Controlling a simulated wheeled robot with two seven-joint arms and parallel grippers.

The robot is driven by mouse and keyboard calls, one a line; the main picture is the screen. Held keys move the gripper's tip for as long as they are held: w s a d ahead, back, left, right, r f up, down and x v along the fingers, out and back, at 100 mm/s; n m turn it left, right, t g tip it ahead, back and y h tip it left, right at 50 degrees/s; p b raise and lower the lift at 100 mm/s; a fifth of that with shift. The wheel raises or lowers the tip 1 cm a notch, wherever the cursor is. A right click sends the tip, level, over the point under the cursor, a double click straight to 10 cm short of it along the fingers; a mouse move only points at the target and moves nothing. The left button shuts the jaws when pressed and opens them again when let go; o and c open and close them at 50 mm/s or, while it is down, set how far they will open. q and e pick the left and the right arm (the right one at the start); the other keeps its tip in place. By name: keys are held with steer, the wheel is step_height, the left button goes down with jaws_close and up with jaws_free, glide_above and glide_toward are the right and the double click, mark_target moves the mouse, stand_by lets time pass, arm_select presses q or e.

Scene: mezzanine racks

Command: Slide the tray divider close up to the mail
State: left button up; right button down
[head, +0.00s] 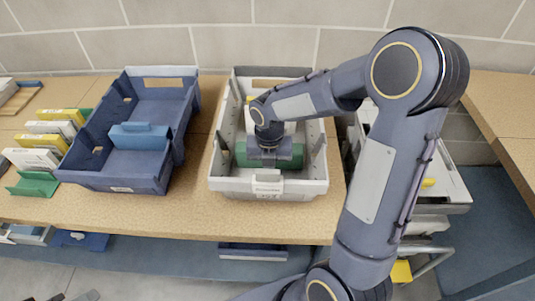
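The grey tray (320,187) stands on the wooden bench with a label on its front. A green divider (240,154) stands across the tray's inside, toward the front. Mail with white and yellow edges (249,101) shows behind it, mostly covered by my arm. My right gripper (270,155) points down at the middle of the green divider, and its body hides the fingertips. I cannot tell if it grips the divider or only touches it. My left gripper is not in view.
A blue tray (165,177) with a blue divider (139,136) stands to the left. Several mail pieces (48,128) stand left of it in green holders. A wheeled cart (440,190) is at the right. Bare bench lies between the trays.

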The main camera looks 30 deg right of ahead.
steer(key=shift+w+d+p, duration=0.5)
steer(key=shift+w+d, duration=0.3)
steer(key=shift+w, duration=0.5)
steer(key=shift+w+d+p, duration=0.55)
steer(key=shift+w+d, duration=0.2)
steer(key=shift+w, duration=0.5)
steer(key=shift+w+d+p, duration=0.5)
steer(key=shift+w+d, duration=0.3)
steer(key=shift+w, duration=0.5)
steer(key=shift+w+d+p, duration=0.45)
steer(key=shift+w+d, duration=0.15)
steer(key=shift+w, duration=0.3)
steer(key=shift+a, duration=0.1)
steer(key=shift+s+a, duration=0.35)
steer(key=shift+s, duration=0.3)
step_height(320, 180, up, 13)
steer(key=p, duration=1)
